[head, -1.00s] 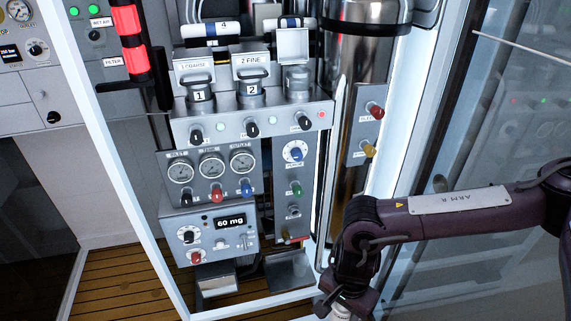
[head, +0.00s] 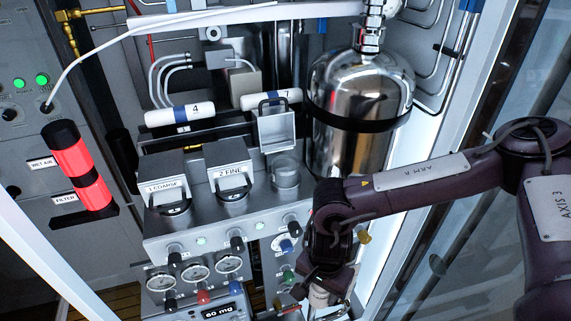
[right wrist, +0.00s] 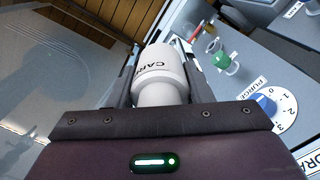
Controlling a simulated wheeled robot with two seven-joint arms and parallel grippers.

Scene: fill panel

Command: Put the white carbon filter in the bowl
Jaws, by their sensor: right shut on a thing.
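The white carbon filter (right wrist: 163,78) is a white cylinder with dark lettering, partly readable as "CARB". In the right wrist view it sits between the two fingers of my right gripper (right wrist: 160,62), which is shut on it. In the head view my right gripper (head: 320,284) hangs low in front of the panel, with a pale bit of the filter (head: 319,298) below it. An open round metal bowl (head: 285,174) stands up and left of the gripper, its hinged square lid (head: 277,131) raised. The filter is well apart from the bowl. My left gripper is not in view.
Two closed housings, 1 COARSE (head: 165,182) and 2 FINE (head: 228,170), stand left of the bowl. A large steel cylinder (head: 358,100) rises behind my right arm. White cartridges (head: 180,114) lie on a rack behind. Knobs and gauges (head: 228,264) stick out below.

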